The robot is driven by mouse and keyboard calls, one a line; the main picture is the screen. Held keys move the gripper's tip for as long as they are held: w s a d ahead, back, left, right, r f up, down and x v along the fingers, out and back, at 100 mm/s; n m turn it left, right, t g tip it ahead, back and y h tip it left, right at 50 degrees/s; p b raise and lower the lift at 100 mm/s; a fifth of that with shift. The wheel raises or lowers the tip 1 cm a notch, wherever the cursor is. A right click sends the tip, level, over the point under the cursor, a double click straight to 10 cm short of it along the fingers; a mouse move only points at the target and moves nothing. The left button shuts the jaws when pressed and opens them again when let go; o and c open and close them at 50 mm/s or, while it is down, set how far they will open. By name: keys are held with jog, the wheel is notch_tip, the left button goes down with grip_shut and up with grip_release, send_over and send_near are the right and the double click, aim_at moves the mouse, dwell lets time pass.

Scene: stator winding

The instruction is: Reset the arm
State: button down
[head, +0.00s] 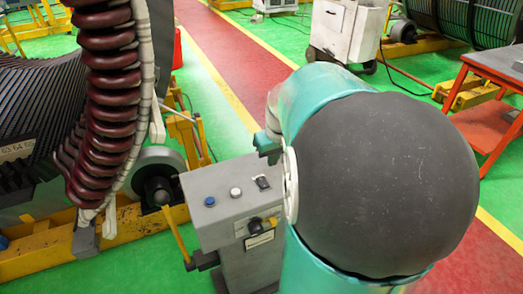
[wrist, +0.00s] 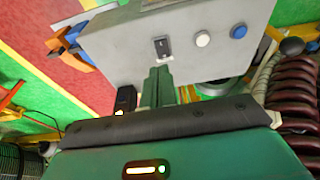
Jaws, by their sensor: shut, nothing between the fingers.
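My gripper (wrist: 158,72) shows in the wrist view as green fingers that are shut with nothing between them. It points at the grey control box (wrist: 120,45), by the black rocker switch (wrist: 161,47); I cannot tell whether it touches. A white button (wrist: 203,39) and a blue button (wrist: 238,31) are to the right of the switch. In the head view my teal arm, with its large dark round joint, fills the right middle and hides most of my gripper. The control box (head: 222,212) stands just left of the arm, with its buttons and switch on the sloped top.
A large stator with dark red coils (head: 108,85) stands at the left on a yellow frame (head: 40,245). A red table (head: 485,125) is at the right. The red walkway (head: 235,50) is clear.

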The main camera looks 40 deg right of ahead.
jog(key=s+a+r+n+t, duration=0.1)
jog(key=s+a+r, duration=0.1)
jog(key=a, duration=0.6)
jog(key=s+a+r+n+t, duration=0.1)
jog(key=s+a+r, duration=0.2)
jog(key=a, duration=0.6)
jog(key=s+a+r+n+t, duration=0.1)
jog(key=s+a+r, duration=0.1)
jog(key=a, duration=0.6)
jog(key=shift+s+a+r+y, duration=0.15)
jog(key=shift+s+a+y, duration=0.05)
jog(key=shift+s+y, duration=0.25)
